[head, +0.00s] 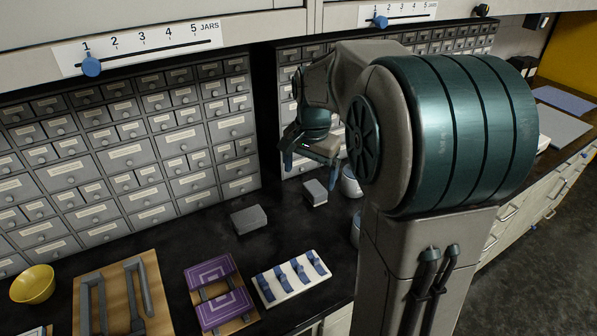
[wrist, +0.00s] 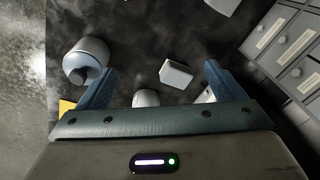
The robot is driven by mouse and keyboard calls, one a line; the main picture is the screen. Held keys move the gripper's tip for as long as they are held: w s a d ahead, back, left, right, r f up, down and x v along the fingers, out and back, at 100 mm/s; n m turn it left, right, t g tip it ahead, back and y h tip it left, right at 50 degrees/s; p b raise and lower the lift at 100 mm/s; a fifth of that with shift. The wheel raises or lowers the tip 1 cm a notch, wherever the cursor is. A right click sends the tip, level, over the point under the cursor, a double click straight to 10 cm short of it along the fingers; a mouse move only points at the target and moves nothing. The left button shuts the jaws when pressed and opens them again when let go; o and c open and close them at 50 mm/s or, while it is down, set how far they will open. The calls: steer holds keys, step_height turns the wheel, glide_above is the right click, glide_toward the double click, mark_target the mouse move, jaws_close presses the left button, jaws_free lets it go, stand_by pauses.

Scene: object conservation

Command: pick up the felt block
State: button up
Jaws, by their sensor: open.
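Two small blocks lie on the dark counter. One is a plain grey block (head: 249,219); the other is a grey-topped block with a pale lower side (head: 315,192), closer to my gripper. I cannot tell for sure which one is felt. My gripper (head: 311,162) is open and empty, above the counter near the pale-sided block. In the wrist view, the pale-sided block (wrist: 176,74) shows between the fingers of my gripper (wrist: 158,67), apart from them and below. Part of the plain grey block (wrist: 223,4) shows at the top edge.
A white jar (head: 351,182) stands right of the pale-sided block; a jar with a blue band (wrist: 87,58) is beside the left finger. Drawer cabinets (head: 128,155) line the back. A yellow bowl (head: 33,284), wooden board (head: 158,290), purple piece (head: 210,276) and white switch panel (head: 291,277) lie in front.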

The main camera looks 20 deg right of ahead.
mark_target(315, 187)
steer(key=w+d+f+m+g+p, duration=0.1)
steer(key=w+d+f+m, duration=0.15)
steer(key=w, duration=0.25)
steer(key=w+d+f+m, duration=0.1)
steer(key=w+d+m, duration=0.3)
steer(key=w, duration=0.2)
step_height(315, 187, down, 9)
steer(key=shift+a+f+p, duration=0.15)
steer(key=shift+p, duration=0.55)
steer(key=shift+w+f+p, duration=0.15)
steer(key=shift+f+p, duration=0.25)
steer(key=shift+f, duration=0.85)
steer(key=shift+w+f+p, duration=0.1)
steer(key=shift+f+p, duration=0.25)
steer(key=shift+f, duration=0.85)
steer(key=shift+c, duration=0.3)
steer(key=c, duration=1)
